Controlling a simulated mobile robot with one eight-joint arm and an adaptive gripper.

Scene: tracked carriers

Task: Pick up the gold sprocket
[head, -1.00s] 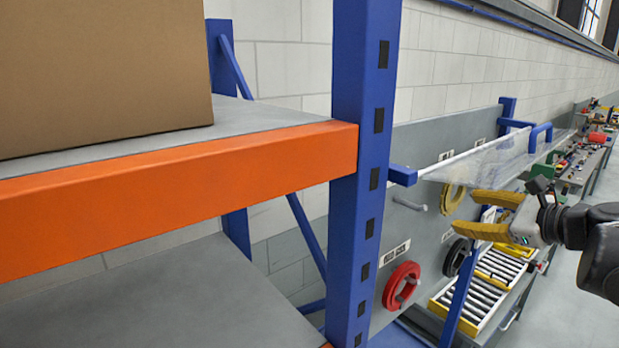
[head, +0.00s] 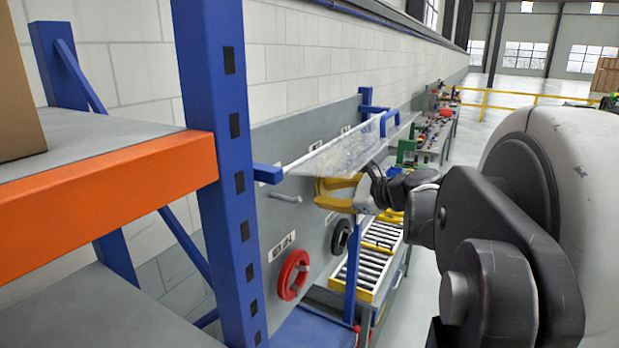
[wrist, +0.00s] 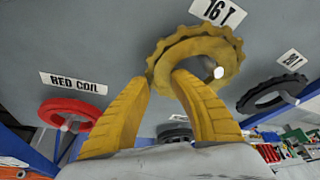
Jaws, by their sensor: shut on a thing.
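My gripper (wrist: 160,76) has yellow ridged fingers, shut on the lower-left rim of the sprocket, with one finger in the hole and one outside. In the head view my gripper (head: 346,192) is at the panel, partly behind a clear sheet; the sprocket is hard to make out there.
A red coil (head: 293,275) and a dark ring (head: 341,237) hang on the grey panel. A clear sheet (head: 345,150) juts out just above my gripper. A blue rack post (head: 232,170) and orange beam (head: 110,180) stand at left. Roller conveyors (head: 368,270) lie below.

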